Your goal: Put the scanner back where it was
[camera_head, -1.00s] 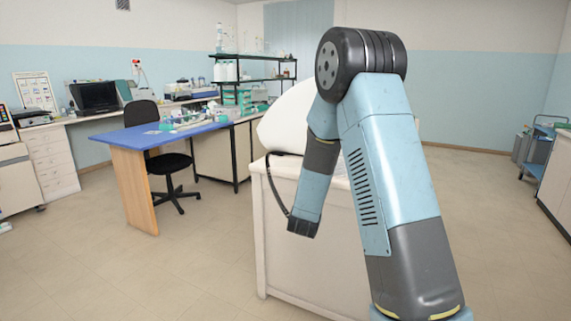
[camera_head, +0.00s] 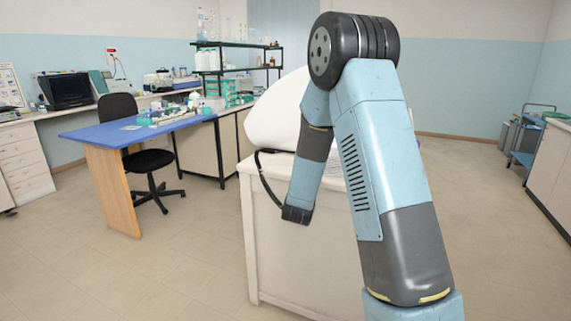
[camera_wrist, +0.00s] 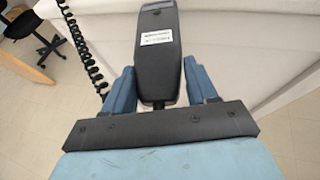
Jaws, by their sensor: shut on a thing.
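The scanner (camera_wrist: 158,62) shows in the wrist view as a dark handheld body with a white label, its length pointing away from me. My gripper (camera_wrist: 160,88) is shut on it, with a blue finger on each side. A black coiled cord (camera_wrist: 82,45) hangs at its left in the wrist view. In the head view my arm hides the gripper and the scanner. A black cable (camera_head: 265,180) hangs at the left end of the white counter (camera_head: 280,250) there.
A large white rounded machine (camera_head: 275,112) stands on the counter behind my arm. A blue-topped table (camera_head: 95,133) with a black chair (camera_head: 150,160) is at the left. The floor between table and counter is clear. A trolley (camera_head: 525,150) stands far right.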

